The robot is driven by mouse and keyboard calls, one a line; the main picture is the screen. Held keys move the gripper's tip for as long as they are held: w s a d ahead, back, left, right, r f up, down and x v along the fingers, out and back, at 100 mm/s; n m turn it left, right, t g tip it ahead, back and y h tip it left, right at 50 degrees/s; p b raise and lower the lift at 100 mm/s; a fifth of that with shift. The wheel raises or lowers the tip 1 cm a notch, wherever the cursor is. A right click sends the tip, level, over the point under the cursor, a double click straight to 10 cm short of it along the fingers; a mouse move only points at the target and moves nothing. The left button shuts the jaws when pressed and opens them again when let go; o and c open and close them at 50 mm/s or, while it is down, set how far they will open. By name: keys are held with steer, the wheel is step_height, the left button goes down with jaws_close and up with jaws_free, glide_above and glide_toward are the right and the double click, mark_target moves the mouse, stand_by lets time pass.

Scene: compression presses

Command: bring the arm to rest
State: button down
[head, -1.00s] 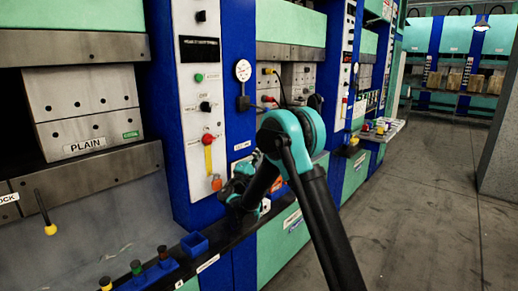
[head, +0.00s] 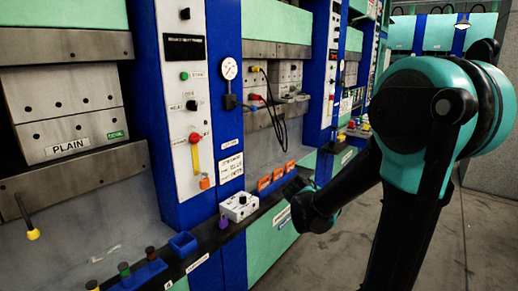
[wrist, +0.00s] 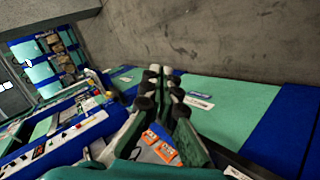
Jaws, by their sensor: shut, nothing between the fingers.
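My arm (head: 425,125), teal and black, is bent up large on the right of the head view. Its far end comes down to my gripper (head: 298,188), small and dark near the bench edge and partly hidden by the wrist. In the wrist view my gripper's (wrist: 162,80) dark fingers are together, with nothing between them. Below and behind them lie orange blocks (wrist: 158,143) on the bench. The gripper appears apart from the bench, in front of its teal side panel (wrist: 235,100).
Presses with blue columns (head: 229,120) line the left. A cable (head: 279,125) hangs from one press. Grey floor (head: 470,235) is open at right.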

steer(key=s+a+f+m+g+y, duration=0.1)
steer(key=s+a+f+y, duration=0.1)
steer(key=s, duration=0.4)
steer(key=s+a+f+m+g+y, duration=0.1)
steer(key=s+a+f+y, duration=0.1)
steer(key=s, duration=0.5)
steer(key=s+a+f+m+y, duration=0.2)
steer(key=s+f+y, duration=0.1)
steer(key=s+f, duration=0.2)
steer(key=shift+s+f+g, duration=0.4)
steer(key=shift+s, duration=0.45)
